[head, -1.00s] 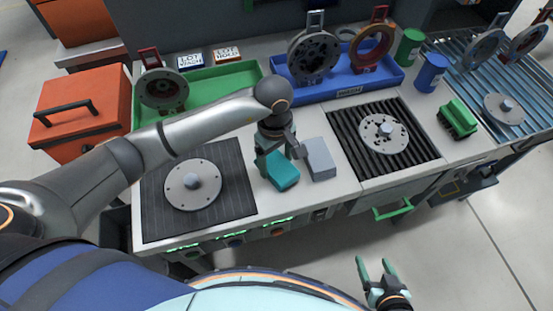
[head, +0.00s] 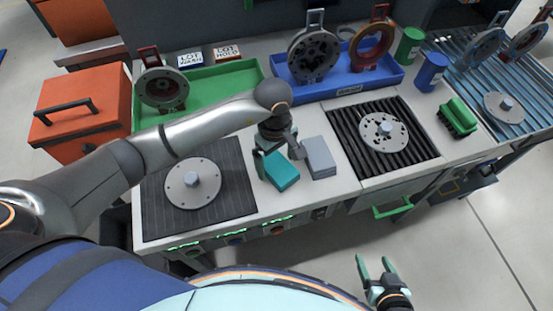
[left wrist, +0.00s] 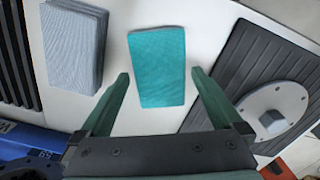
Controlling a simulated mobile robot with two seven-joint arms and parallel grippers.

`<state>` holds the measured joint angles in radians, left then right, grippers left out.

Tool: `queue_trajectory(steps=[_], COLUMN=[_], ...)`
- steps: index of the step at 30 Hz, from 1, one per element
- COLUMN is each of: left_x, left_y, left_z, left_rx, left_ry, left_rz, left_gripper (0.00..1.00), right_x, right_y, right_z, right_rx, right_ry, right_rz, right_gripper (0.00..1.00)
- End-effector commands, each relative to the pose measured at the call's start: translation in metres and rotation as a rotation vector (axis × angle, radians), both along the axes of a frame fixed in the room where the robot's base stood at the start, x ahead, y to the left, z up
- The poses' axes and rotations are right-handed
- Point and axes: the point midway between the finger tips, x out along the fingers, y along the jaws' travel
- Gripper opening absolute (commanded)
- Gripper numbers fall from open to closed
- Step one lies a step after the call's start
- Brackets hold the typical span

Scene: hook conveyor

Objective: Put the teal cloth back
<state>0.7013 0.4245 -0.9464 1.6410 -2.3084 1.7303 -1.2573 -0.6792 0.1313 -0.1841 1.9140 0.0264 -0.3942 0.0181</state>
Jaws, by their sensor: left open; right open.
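The teal cloth (head: 281,171) lies flat on the white counter, just left of a grey cloth stack (head: 319,158). In the left wrist view the teal cloth (left wrist: 157,66) lies beyond and between the fingertips, with the grey stack (left wrist: 73,46) beside it. My left gripper (head: 277,153) is open and empty over the counter at the far edge of the teal cloth; its green fingers (left wrist: 160,80) are spread wider than the cloth. My right gripper (head: 376,270) is open and empty, low in front of the counter over the floor.
A black mat with a round metal flange (head: 193,183) lies left of the cloth. A ribbed black grate with another flange (head: 384,132) is to the right. Green (head: 222,78) and blue (head: 391,80) trays stand behind. A green brush (head: 457,117) sits further right.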

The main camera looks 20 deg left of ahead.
Motion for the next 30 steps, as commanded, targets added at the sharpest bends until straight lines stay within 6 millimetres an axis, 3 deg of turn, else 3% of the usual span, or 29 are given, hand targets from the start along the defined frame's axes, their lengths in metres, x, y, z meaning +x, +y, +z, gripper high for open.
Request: queue_trajectory(steps=[12, 18, 30], left_x=[0.003, 0.003, 0.002], left_y=[0.003, 0.003, 0.004], left_z=[0.081, 0.111, 0.121], left_rx=[0.001, 0.001, 0.001], left_ry=[-0.006, -0.003, 0.001], left_rz=[-0.001, 0.0, 0.001], left_gripper=[1.0, 1.0, 1.0], right_x=[0.0, 0.0, 0.0], right_y=[0.0, 0.0, 0.0], right_z=[-0.007, -0.01, -0.01], right_rx=[0.0, 0.0, 0.0], right_ry=[-0.001, -0.001, 0.0], right_rz=[0.0, 0.0, 0.0], right_gripper=[0.71, 0.71, 0.71])
